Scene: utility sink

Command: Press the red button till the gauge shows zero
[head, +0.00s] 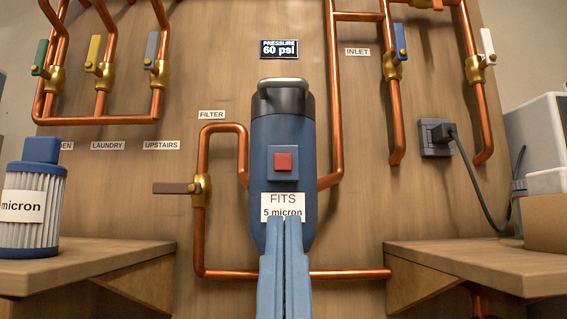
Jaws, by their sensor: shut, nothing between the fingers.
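The red button (283,162) is a small square on a blue plate at the front of the blue filter housing (263,135). The gauge (279,49) is a black display above the housing and reads "PRESSURE 60 psi". My gripper (288,222) is shut and empty, with its blue fingers pointing up. In the picture its tips are below the button, over the lower edge of the "FITS 5 micron" label (283,201). The button is fully visible. I cannot tell how far the tips are from the housing.
A "micron" cartridge (32,215) stands on the left shelf (110,256). The right shelf (470,256) holds a box (546,222). Copper pipes surround the housing, with a brown-handled valve (198,189) at its left. A plugged outlet (436,137) is at right.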

